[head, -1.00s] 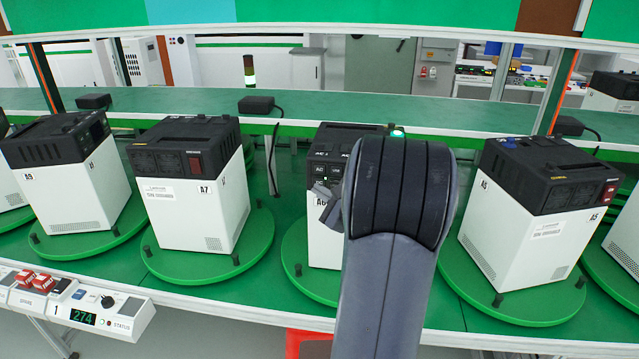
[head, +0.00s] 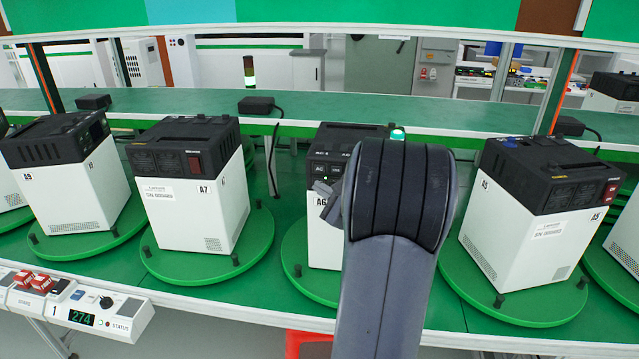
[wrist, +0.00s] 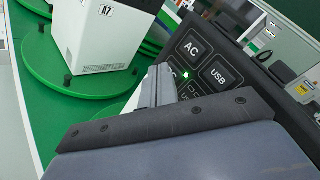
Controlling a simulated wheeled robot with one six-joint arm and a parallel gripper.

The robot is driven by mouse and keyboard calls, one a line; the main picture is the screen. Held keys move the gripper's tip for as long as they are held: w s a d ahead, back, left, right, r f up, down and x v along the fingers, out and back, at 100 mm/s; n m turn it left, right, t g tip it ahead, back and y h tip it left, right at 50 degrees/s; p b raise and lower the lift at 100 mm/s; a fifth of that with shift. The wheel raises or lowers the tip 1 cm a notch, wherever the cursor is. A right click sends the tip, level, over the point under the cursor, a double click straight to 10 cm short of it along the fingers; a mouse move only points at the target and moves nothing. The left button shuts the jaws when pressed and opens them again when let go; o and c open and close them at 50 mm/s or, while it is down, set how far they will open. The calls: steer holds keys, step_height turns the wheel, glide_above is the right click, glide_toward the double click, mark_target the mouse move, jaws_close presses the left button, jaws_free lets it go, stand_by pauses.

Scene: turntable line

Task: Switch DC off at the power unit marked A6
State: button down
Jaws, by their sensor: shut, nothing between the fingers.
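The power unit marked A6 (head: 322,235) stands on a green turntable, largely hidden behind my arm in the head view. Its dark control face (wrist: 205,65) fills the right of the wrist view, with an AC button (wrist: 192,46), a USB button (wrist: 217,76) and a small lit green light (wrist: 185,75). The DC button (wrist: 171,74) is mostly covered by my gripper; only part of its label shows. My gripper (wrist: 163,84) is shut and empty, its tips at or just in front of the DC button. I cannot tell whether they touch. It also shows in the head view (head: 324,190).
Power unit A7 (head: 185,210) stands on its turntable to the left, and unit A5 (head: 510,235) to the right. A green shelf (head: 350,106) runs behind them. A control panel (head: 75,305) is at the front left.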

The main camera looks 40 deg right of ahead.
steer(key=shift+w+d, duration=0.2)
stand_by(0.3)
steer(key=shift+s+a+b, duration=0.1)
steer(key=shift+b, duration=0.2)
steer(key=shift+s+a+b, duration=0.35)
steer(key=shift+s+a, duration=0.05)
steer(key=shift+a, duration=0.05)
steer(key=s+a+b, duration=0.2)
steer(key=s+a, duration=0.1)
steer(key=a, duration=0.1)
steer(key=shift+s, duration=0.15)
stand_by(0.4)
steer(key=shift+d, duration=0.1)
stand_by(0.4)
